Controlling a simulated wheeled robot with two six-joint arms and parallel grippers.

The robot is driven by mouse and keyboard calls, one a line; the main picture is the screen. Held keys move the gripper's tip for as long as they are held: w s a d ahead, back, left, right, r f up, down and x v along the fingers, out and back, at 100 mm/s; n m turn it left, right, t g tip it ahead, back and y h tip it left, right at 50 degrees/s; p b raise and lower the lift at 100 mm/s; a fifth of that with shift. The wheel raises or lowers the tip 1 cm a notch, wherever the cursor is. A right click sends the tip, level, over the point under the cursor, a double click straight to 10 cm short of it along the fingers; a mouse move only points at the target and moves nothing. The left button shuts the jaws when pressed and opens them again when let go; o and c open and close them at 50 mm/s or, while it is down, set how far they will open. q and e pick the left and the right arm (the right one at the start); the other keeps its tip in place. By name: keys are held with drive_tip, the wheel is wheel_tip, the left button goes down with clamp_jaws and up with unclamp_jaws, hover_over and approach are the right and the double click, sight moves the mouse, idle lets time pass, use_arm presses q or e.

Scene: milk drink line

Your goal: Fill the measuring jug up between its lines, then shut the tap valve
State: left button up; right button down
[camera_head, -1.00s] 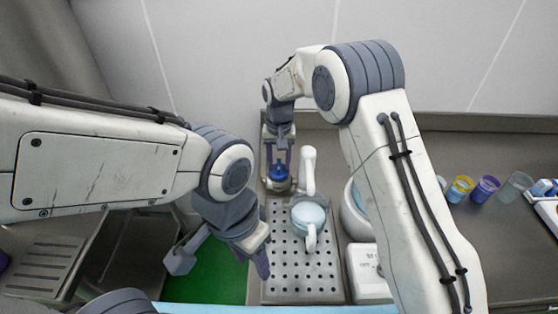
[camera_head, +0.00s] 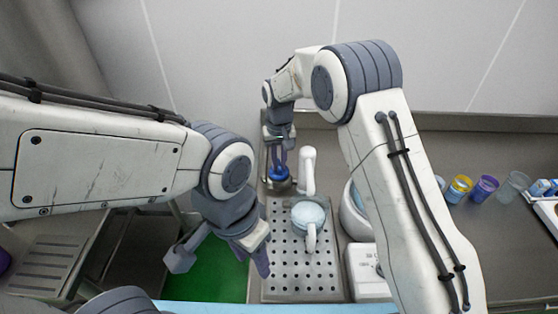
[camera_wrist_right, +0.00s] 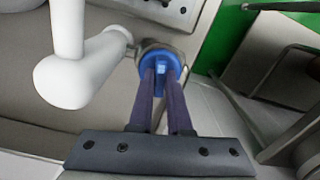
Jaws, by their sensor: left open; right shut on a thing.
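The measuring jug (camera_head: 309,204) stands upright on the perforated metal tray, under the white tap (camera_head: 307,168). It looks pale blue-white inside; its lines and exact level are too small to read. Its handle points towards me. The blue tap valve (camera_head: 279,184) sits just left of the tap. My right gripper (camera_head: 278,168) reaches down and is shut on its knob. The right wrist view shows both fingers (camera_wrist_right: 163,85) against the blue knob (camera_wrist_right: 160,59), with the white tap (camera_wrist_right: 75,75) beside it. My left gripper (camera_head: 222,262) is open and empty, left of the tray.
The perforated tray (camera_head: 300,288) has bare room in front of the jug. A green surface (camera_head: 212,283) lies under my left gripper. A white device (camera_head: 368,272) stands right of the tray. Several cups, including a purple one (camera_head: 485,188), stand far right.

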drive_tip(key=n, duration=0.3)
drive_tip(key=shift+r+n+p, duration=0.15)
drive_tip(key=shift+n+p, duration=0.15)
drive_tip(key=shift+p, duration=0.1)
drive_tip(key=shift+w+n, duration=0.1)
drive_tip(key=shift+n, duration=1.8)
drive_tip(key=shift+p, duration=0.3)
drive_tip(key=c, duration=0.9)
unclamp_jaws()
drive_tip(key=shift+o, duration=0.2)
